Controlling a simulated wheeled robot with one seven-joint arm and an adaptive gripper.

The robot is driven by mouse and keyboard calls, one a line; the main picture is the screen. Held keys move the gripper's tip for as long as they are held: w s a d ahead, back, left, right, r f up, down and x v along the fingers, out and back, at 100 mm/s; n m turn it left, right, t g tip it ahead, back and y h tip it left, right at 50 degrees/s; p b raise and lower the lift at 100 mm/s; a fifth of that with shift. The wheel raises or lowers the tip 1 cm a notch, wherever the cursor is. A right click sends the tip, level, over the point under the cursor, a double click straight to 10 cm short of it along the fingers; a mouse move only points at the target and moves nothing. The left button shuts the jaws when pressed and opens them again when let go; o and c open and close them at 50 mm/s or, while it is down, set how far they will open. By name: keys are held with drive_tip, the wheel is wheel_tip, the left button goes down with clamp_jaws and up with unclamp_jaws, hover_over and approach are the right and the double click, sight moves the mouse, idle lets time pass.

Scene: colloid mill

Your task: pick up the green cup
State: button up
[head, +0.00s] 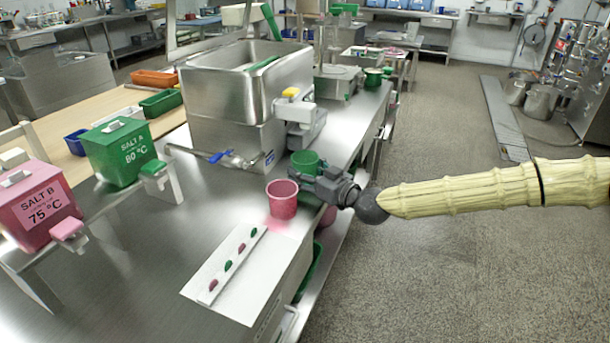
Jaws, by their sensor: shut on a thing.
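The green cup (304,164) is in the middle of the head view, at the right edge of the steel table, just behind the pink cup. My gripper (322,178) reaches in from the right and is shut on the green cup. The cup looks upright. Its lower part is partly hidden by the pink cup and my gripper, so I cannot tell whether it touches the table.
The pink cup (282,200) stands close in front. A steel tank (222,85) stands behind. Green (119,153) and pink (37,205) salt boxes stand left.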

wheel_tip(320, 180, up, 26)
drive_tip(key=p, duration=0.1)
idle(1.7)
